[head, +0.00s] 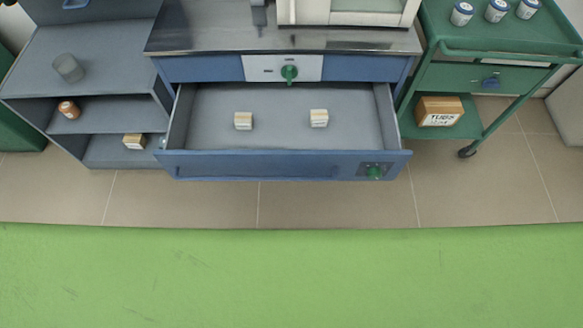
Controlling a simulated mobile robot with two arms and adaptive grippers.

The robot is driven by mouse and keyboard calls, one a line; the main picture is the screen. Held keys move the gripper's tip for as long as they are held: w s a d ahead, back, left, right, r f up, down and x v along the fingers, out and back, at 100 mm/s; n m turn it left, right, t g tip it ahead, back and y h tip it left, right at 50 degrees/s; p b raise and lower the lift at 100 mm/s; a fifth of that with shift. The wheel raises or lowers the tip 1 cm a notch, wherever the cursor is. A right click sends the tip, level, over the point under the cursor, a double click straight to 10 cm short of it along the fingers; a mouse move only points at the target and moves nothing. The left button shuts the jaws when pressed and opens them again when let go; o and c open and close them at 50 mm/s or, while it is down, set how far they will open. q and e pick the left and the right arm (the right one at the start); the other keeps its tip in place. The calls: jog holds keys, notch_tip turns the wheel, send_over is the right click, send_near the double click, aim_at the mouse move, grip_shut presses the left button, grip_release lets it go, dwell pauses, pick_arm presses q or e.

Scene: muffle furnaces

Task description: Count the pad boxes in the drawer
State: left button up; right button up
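The drawer (280,142) under the steel-topped blue bench is pulled open, and its grey inside shows from above. Two small box-like items lie on the drawer floor, apart from each other: a left pad box (243,121) and a right pad box (319,118). Both are whitish with a tan top, and any print on them is too small to read. The rest of the visible drawer floor is bare. Neither of my grippers shows in the head view.
A grey shelf unit at left holds a grey cup (68,68), an orange-brown jar (69,109) and a small box (134,141). A green cart (440,72) at right carries white jars and a cardboard box (439,111). Tiled floor (300,203) lies clear before the drawer.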

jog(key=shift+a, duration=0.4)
